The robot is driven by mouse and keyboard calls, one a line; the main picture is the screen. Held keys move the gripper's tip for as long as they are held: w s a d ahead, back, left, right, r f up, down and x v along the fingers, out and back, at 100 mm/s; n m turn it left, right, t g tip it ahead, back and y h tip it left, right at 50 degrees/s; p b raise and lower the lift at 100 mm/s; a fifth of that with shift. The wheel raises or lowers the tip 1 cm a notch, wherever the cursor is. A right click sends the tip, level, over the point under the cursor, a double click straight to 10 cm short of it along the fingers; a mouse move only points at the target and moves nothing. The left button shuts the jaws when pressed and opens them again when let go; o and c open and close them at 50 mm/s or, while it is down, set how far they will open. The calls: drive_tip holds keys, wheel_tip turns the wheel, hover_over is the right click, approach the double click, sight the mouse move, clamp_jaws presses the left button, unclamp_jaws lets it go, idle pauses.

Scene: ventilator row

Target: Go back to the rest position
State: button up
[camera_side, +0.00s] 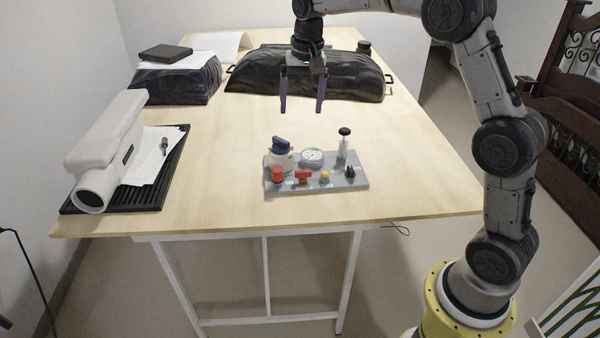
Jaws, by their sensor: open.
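My gripper (302,105) hangs above the table, pointing down, with its two purple fingers apart and nothing between them. It is above and behind the grey panel (345,183), in front of the black bag in the picture. The panel lies near the table's front edge. It carries a white part with a dark blue top (281,150), a round white gauge (312,157), an upright plunger with a black knob (343,143), a red button (277,174), a red lever (303,175), a yellow knob (325,176) and a black knob (350,171).
A large black bag (350,80) lies at the back of the table (220,165). A smaller dark bundle (175,85) with a black book (165,52) is at back left. A white device (105,145) and papers (150,160) rest on a black tray (175,165). The table's right side is clear.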

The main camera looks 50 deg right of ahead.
drive_tip(key=s+a+r+n+t, duration=0.1)
drive_tip(key=s+a+r, duration=0.1)
drive_tip(key=s+r, duration=0.3)
drive_tip(key=s+a+r+n+t, duration=0.1)
drive_tip(key=s+a+r, duration=0.1)
drive_tip(key=s, duration=0.6)
drive_tip(key=s+a+r+n+t, duration=0.1)
drive_tip(key=s+a+r, duration=0.25)
drive_tip(key=s, duration=0.25)
drive_tip(key=s+f+n, duration=0.2)
drive_tip(key=s+f, duration=0.2)
drive_tip(key=s, duration=0.2)
drive_tip(key=s+f+n+t, duration=0.1)
drive_tip(key=s+f+n, duration=0.2)
drive_tip(key=s+f, duration=0.2)
drive_tip(key=s, duration=0.2)
drive_tip(key=shift+s+a, duration=0.3)
